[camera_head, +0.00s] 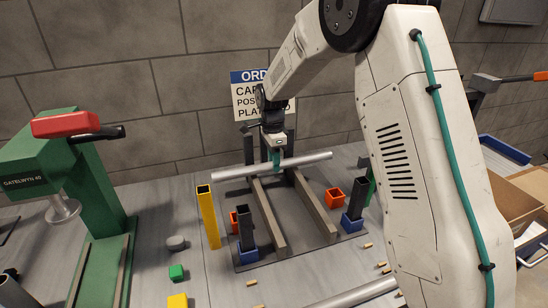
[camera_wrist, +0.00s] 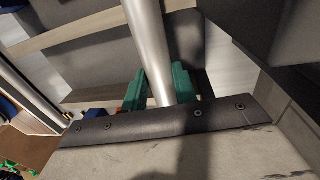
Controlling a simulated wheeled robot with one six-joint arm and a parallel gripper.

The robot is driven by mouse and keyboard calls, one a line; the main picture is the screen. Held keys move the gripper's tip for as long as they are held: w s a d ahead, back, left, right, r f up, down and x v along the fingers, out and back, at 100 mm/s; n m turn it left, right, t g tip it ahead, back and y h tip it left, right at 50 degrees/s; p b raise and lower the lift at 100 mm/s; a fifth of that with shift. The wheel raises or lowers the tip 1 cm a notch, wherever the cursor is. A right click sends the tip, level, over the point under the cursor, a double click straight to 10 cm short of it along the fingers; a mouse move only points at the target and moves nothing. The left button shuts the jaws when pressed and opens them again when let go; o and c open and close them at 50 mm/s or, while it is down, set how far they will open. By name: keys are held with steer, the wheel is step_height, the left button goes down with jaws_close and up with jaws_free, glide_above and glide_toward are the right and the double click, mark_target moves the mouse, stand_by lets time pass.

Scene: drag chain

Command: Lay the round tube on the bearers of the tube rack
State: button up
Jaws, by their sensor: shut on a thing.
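My gripper (camera_head: 276,163) with green fingers is shut on the round tube (camera_head: 310,159), a bright silver bar, near its middle. The tube lies crosswise over the far part of the tube rack, whose two long grey bearers (camera_head: 266,215) run from front to back. I cannot tell whether the tube touches the bearers or hangs just above them. In the wrist view the green fingers (camera_wrist: 160,88) stand on both sides of the tube (camera_wrist: 148,35). A pale bar (camera_wrist: 72,30), seemingly a bearer, lies behind it.
Black posts in blue sockets (camera_head: 247,254) (camera_head: 352,222) flank the bearers, with an orange socket (camera_head: 334,198) near the right one. A yellow post (camera_head: 208,222) stands at left, near a green press (camera_head: 100,200). Another silver bar (camera_head: 350,294) lies in front. A sign (camera_head: 250,97) stands behind.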

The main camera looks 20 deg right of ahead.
steer(key=o, duration=1.1)
steer(key=shift+o, duration=0.2)
